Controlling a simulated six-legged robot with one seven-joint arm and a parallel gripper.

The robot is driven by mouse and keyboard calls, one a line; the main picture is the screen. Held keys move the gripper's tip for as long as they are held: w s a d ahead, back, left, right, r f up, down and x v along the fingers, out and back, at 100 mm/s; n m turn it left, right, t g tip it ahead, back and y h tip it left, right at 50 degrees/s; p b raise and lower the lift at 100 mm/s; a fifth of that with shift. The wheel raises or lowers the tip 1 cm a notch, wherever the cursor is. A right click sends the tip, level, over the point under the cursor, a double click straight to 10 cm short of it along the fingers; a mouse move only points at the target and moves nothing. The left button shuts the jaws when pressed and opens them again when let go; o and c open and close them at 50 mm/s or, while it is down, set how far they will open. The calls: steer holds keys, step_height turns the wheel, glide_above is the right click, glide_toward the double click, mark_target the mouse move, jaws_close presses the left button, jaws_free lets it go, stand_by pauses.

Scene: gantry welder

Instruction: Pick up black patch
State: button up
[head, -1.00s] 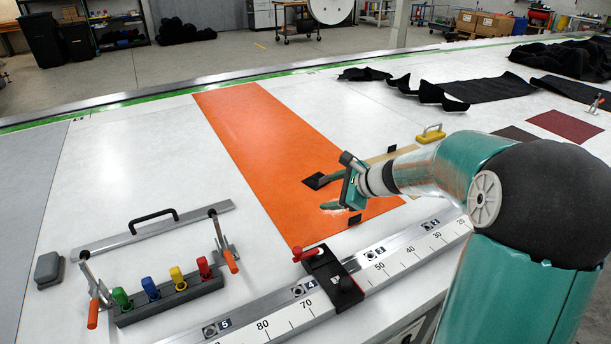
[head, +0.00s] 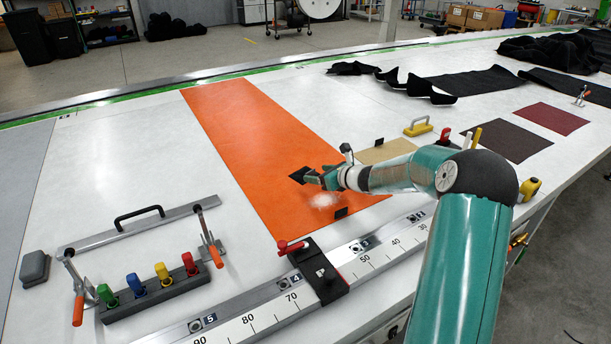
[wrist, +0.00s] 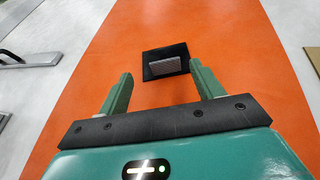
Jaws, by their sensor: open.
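The black patch (head: 298,174) is a small dark square lying on the orange strip (head: 235,130). In the wrist view the black patch (wrist: 151,73) lies just beyond and between the fingertips, with a small grey textured rectangle on it. My gripper (head: 312,179) is at the patch's right side in the head view and partly overlaps it there. In the wrist view my gripper (wrist: 161,76) is open, its two green fingers apart with nothing between them. I cannot tell its exact height above the strip.
A clamp bar with a ruler (head: 265,318) runs along the front, with a black block (head: 320,272) on it. A tan sheet (head: 388,151) and yellow handle (head: 418,128) lie to the right. A black tray of coloured-topped items (head: 155,297) stands at left. Two small black tabs stand nearby.

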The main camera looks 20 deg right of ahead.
mark_target(311, 172)
steer(key=shift+d+f+x, duration=0.1)
steer(key=shift+d+x, duration=0.05)
steer(key=shift+x, duration=1.2)
steer(key=shift+d+f+x, duration=0.1)
steer(key=shift+d+x, duration=0.05)
steer(key=shift+x, duration=1.2)
steer(key=shift+w, duration=0.1)
steer(key=c, duration=1)
steer(key=shift+c, duration=0.2)
steer(key=shift+r, duration=0.1)
